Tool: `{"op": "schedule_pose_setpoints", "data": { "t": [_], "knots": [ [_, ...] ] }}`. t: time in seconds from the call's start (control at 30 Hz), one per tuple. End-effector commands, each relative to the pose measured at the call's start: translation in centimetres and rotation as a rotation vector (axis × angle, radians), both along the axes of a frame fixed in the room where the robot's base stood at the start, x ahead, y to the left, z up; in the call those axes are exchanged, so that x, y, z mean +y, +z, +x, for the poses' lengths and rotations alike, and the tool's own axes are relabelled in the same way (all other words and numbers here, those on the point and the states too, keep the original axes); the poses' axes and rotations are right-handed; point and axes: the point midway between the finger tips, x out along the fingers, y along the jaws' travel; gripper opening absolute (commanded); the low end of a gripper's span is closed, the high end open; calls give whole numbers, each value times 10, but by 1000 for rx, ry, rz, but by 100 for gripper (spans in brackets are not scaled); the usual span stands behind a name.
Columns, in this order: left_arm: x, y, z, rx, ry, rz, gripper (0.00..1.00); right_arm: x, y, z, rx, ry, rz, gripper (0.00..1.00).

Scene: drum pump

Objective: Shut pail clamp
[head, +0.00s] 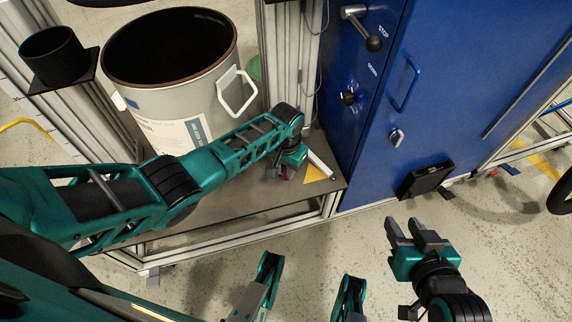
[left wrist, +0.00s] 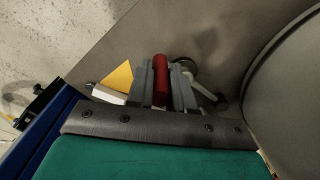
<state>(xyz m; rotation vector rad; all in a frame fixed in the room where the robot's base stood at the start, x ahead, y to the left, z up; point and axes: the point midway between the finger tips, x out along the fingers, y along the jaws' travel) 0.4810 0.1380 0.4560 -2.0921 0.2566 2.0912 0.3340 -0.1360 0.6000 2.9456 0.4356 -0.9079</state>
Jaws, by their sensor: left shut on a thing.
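The large grey pail (head: 150,101) with a dark inside stands on the platform at the upper left in the head view. Its curved side also shows at the right of the left wrist view (left wrist: 290,95). The pail clamp's red handle (left wrist: 160,80) lies between the grey fingers of my left gripper (left wrist: 161,88), which is shut on it. In the head view my left gripper (head: 285,168) is low beside the pail's base and hides most of the clamp. My right gripper (head: 401,222) is open and empty over the floor, in front of the blue cabinet.
The blue cabinet (head: 450,90) with levers and a handle stands right of the platform (head: 210,222). A yellow triangle (head: 313,174) is on the platform near the left gripper. A black box (head: 425,180) sticks out low on the cabinet. The floor (head: 520,260) at the lower right is clear.

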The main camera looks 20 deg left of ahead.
Motion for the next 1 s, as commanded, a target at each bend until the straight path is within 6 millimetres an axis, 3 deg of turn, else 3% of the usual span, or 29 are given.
{"op": "schedule_pose_setpoints", "data": {
  "t": [0.17,0.6,1.0],
  "knots": [
    [-2,1,1,5,151,-1,0,-4,7,1,-7,-5,-5,39],
    [-8,-1,15,3,498,0,0,-6,0,-1,0,-8,-12,39],
    [-9,-1,22,2,645,-1,0,-4,4,0,-7,-5,-8,39]
  ]
}}
